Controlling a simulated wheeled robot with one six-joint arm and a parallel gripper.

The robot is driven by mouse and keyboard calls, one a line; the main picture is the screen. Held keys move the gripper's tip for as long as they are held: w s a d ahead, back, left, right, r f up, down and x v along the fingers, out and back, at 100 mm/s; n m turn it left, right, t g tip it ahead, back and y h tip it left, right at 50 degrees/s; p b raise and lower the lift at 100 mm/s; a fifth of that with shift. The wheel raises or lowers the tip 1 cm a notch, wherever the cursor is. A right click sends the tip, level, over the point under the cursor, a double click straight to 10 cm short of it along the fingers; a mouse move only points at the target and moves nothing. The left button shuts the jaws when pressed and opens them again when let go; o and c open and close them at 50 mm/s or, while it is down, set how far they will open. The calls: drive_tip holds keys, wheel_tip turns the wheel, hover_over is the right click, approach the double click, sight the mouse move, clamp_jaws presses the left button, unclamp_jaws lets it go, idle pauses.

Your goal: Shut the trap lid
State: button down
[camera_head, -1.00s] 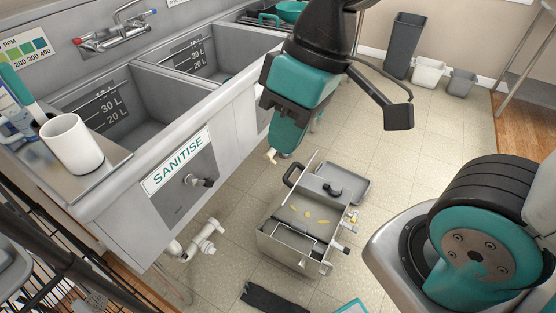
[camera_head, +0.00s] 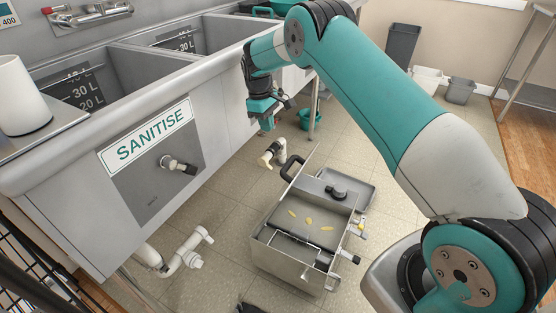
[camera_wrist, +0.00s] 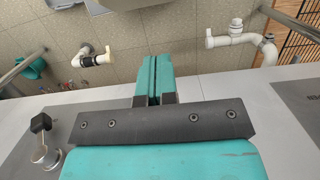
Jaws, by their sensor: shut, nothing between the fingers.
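The trap is an open grey metal box (camera_head: 285,263) on the tiled floor, right of the sinks. Several yellow bits lie inside it. My gripper (camera_head: 268,122) is in front of the sink unit, above and beyond the trap, touching neither.
The sink front with the SANITISE label (camera_head: 148,135) and drain valve (camera_head: 180,165) stands at the left. White pipes (camera_head: 185,252) stick out below it. A teal bucket (camera_head: 309,118) stands farther back.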

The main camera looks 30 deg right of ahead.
drive_tip(key=s+d+f, duration=0.1)
drive_tip(key=s+f, duration=0.1)
drive_tip(key=f, duration=0.4)
drive_tip(key=s+d+f+b, duration=0.1)
drive_tip(key=s+f, duration=0.1)
drive_tip(key=f, duration=0.4)
drive_tip(key=shift+d+f, duration=0.15)
drive_tip(key=shift+d, duration=0.15)
